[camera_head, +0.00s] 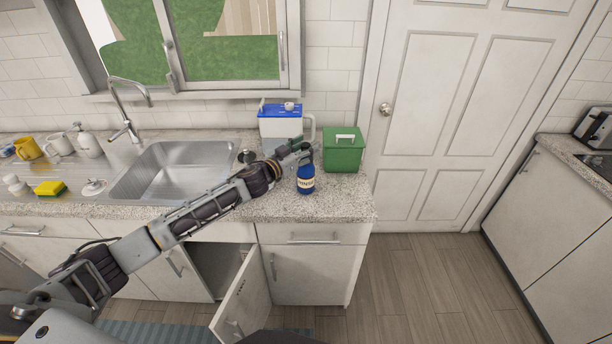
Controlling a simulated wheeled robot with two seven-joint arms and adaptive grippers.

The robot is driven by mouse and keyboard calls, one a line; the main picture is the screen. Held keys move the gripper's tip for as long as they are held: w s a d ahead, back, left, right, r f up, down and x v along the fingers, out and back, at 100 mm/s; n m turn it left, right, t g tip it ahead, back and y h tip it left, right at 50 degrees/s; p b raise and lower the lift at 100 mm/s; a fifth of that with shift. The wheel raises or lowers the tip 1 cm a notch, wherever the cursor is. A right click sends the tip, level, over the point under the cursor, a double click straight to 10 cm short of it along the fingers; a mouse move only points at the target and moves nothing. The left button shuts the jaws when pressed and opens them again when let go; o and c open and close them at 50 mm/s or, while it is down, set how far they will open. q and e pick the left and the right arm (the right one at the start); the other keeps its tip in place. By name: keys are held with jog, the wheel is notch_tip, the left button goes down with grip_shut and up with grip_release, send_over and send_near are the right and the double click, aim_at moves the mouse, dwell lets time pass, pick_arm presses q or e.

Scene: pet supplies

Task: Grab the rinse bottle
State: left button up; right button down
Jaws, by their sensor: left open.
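The rinse bottle (306,180) is a small dark blue bottle with a pale label, standing upright on the speckled counter right of the sink. My left gripper (298,151) is open at the top of the bottle, and its fingers partly cover the bottle's upper part. I cannot tell whether the fingers touch it. My right gripper is not in view.
A green box (343,152) stands close on the bottle's right. The sink (180,166) lies to the left. A cabinet door (241,300) hangs open below the counter.

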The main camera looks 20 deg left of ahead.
pick_arm(q)
jog(key=shift+w+f, duration=0.1)
jog(key=shift+c, duration=1.4)
grip_shut()
jog(key=shift+r, duration=0.3)
jog(key=shift+r+p, duration=0.45)
jog(key=shift+r, duration=4.4)
